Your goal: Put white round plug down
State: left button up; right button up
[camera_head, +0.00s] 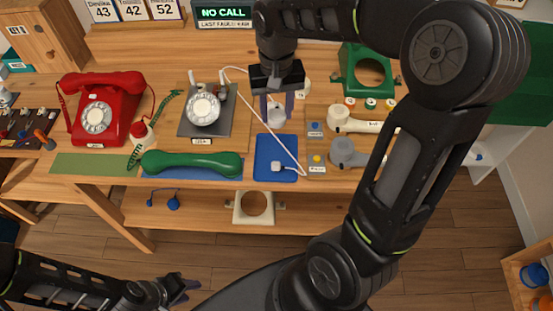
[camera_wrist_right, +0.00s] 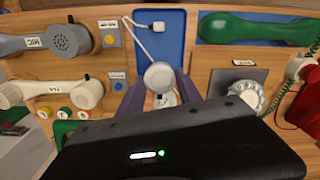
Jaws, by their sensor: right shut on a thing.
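The white round plug (camera_head: 277,115) is between the two fingers of my right gripper (camera_head: 276,106), which is shut on it. In the right wrist view the round plug (camera_wrist_right: 160,76) shows its pale round top between the fingers. The gripper is over the bench, just behind the blue mat (camera_head: 262,150); I cannot tell whether the plug touches the bench. A white square plug (camera_head: 277,167) on a white cable lies on the mat. My left gripper (camera_head: 184,289) is low at the front, away from the bench, its fingers apart and empty.
A dial base (camera_head: 189,125) and green handset (camera_head: 190,164) are left of the mat; a red phone (camera_head: 100,110) stands further left. Cream (camera_head: 350,122) and grey (camera_head: 347,153) handsets are to the right. A green housing (camera_head: 351,82) is behind them. The mat's left part is bare.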

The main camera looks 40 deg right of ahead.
jog(key=shift+f, duration=0.1)
jog(key=shift+f, duration=3)
jog(key=shift+f, duration=0.1)
jog(key=shift+f, duration=1.8)
jog(key=shift+f, duration=0.15)
jog(key=o, duration=1.3)
jog(key=shift+c, duration=0.2)
